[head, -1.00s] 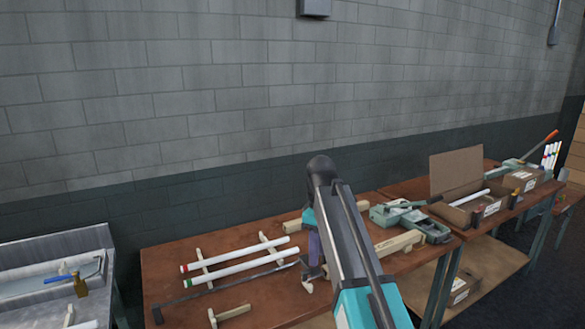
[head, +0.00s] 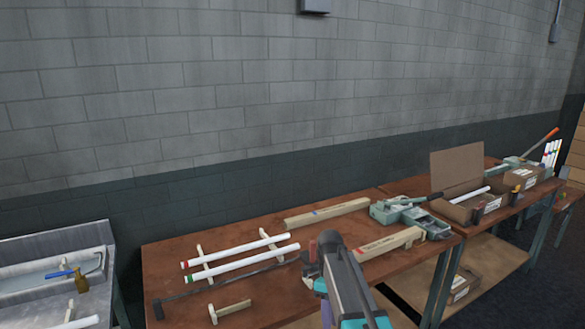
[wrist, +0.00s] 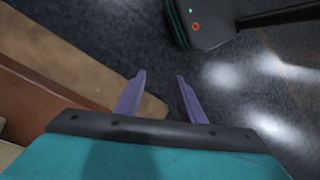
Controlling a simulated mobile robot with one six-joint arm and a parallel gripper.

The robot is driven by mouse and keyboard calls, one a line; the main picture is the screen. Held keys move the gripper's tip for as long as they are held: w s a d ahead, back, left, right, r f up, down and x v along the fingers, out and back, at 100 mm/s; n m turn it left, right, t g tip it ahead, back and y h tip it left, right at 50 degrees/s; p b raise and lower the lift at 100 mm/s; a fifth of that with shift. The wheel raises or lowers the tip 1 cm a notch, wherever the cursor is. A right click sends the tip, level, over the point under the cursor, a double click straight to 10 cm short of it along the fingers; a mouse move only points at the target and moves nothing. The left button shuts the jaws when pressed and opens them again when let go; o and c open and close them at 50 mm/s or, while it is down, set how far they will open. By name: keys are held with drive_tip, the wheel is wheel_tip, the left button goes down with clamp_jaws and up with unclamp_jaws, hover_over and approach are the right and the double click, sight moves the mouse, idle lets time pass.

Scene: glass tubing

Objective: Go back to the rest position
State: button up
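My gripper shows in the wrist view (wrist: 160,76) with its two purple fingers apart and nothing between them. Below the fingers is dark floor, with the brown table edge (wrist: 45,98) to the left. In the head view my arm reaches in at the front edge of the wooden table (head: 228,250), and it hides most of the gripper. Two white tubes, one with a red end (head: 235,251) and one with a green end (head: 240,262), lie on wooden supports on the table, left of my arm.
A wooden beam (head: 325,213) and a green clamp-like tool (head: 400,213) lie behind and right of my arm. A metal sink bench (head: 40,250) stands at the left. An open cardboard box (head: 470,207) sits on the right table. A grey wall (head: 200,90) runs behind.

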drive_tip(key=s+d+f+m+g, duration=0.1)
drive_tip(key=s+d+f, duration=0.1)
drive_tip(key=s+f, duration=0.8)
drive_tip(key=s+d+f+m+g, duration=0.2)
drive_tip(key=s+f, duration=0.5)
drive_tip(key=f, duration=0.6)
drive_tip(key=s+f+m, duration=0.4)
drive_tip(key=s+f, duration=0.2)
drive_tip(key=s, duration=0.4)
drive_tip(key=s+d+f+m+t+b, duration=0.1)
drive_tip(key=s+f+m, duration=0.3)
drive_tip(key=s+f, duration=0.3)
drive_tip(key=shift+s+d+f+m, duration=0.2)
drive_tip(key=shift+s+f+m, duration=0.1)
drive_tip(key=shift+s, duration=1.3)
drive_tip(key=shift+r, duration=0.1)
